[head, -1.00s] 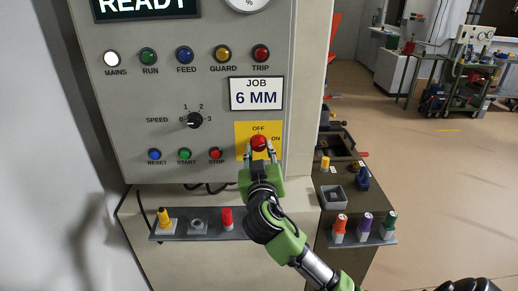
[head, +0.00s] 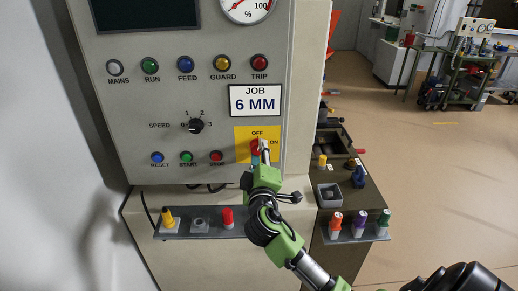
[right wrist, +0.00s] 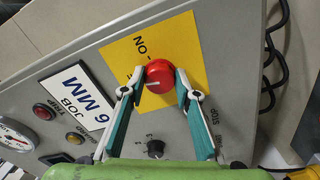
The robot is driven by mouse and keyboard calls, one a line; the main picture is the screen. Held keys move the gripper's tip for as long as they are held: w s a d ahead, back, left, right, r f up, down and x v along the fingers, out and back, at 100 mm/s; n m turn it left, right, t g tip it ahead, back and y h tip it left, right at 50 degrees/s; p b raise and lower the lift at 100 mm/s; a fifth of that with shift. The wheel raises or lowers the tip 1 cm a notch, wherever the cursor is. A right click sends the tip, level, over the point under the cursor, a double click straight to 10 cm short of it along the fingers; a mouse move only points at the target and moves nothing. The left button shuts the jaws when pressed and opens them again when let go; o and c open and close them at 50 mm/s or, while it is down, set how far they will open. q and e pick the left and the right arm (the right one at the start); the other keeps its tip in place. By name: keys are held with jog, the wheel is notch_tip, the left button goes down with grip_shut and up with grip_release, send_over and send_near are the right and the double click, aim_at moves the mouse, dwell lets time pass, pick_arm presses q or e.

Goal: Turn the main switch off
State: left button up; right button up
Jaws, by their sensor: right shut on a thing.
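The main switch is a red round knob (head: 255,147) on a yellow plate (head: 243,133) marked OFF above and ON to the right. My right gripper (head: 261,153) is shut on the knob and partly covers it in the head view. In the right wrist view the knob (right wrist: 159,76) sits between the fingertips of my right gripper (right wrist: 160,82), one on each side. Its white mark points left there, toward the partly hidden OFF label. The MAINS lamp (head: 114,68) is grey and the display (head: 145,14) is dark. My left gripper is not in view.
A speed dial (head: 195,125) and RESET, START and STOP buttons are left of the switch. Below are a ledge (head: 205,234) with coloured items and a shelf (head: 357,238) with bottles. Open floor (head: 440,180) lies to the right.

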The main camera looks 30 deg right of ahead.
jog(key=shift+r+n+p, duration=0.1)
jog(key=shift+n+p, duration=0.55)
jog(key=shift+n, duration=0.65)
jog(key=shift+o, duration=0.2)
jog(key=shift+c, duration=0.2)
jog(key=o, duration=1.1)
jog(key=shift+s+a, duration=0.1)
jog(key=shift+s, duration=0.1)
jog(key=v, duration=1.1)
jog(key=shift+s, duration=0.3)
